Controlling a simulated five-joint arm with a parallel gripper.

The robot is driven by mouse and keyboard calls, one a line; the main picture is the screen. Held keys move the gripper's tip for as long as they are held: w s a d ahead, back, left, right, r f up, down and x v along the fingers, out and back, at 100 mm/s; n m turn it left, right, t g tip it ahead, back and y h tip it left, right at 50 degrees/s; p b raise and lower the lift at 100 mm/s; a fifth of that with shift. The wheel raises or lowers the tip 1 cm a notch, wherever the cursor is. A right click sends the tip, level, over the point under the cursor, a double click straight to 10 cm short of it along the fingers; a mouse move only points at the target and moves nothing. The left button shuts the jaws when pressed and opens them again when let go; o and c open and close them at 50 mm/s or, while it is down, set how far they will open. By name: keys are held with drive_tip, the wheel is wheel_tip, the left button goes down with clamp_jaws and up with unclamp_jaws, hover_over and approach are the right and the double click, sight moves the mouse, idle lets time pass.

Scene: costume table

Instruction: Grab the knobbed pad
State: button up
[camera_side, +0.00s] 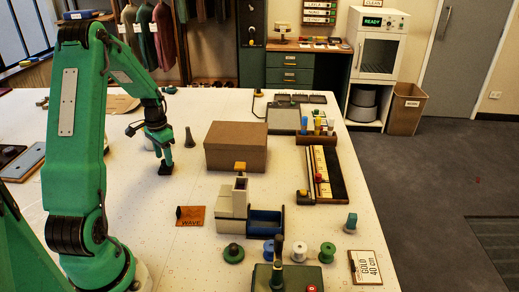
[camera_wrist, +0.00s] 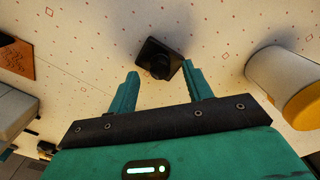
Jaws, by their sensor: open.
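The knobbed pad (camera_wrist: 160,57) is a small black square block with a round knob on top. It lies on the white table just beyond my fingertips in the wrist view, its right corner close to the right finger. In the side view the pad (camera_side: 165,169) shows directly below my gripper (camera_side: 165,153). In the wrist view my gripper (camera_wrist: 161,75) is open, with two green fingers spread and nothing between them. I cannot tell whether a finger touches the pad.
A white cylinder with a yellow end (camera_wrist: 280,80) stands close right in the wrist view. A grey-green cone (camera_side: 189,140) and a brown box (camera_side: 236,146) are to the right in the side view. An orange WAVE card (camera_side: 193,216) lies nearer the camera.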

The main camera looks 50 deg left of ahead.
drive_tip(key=shift+f, duration=0.65)
drive_tip(key=c, duration=1.1)
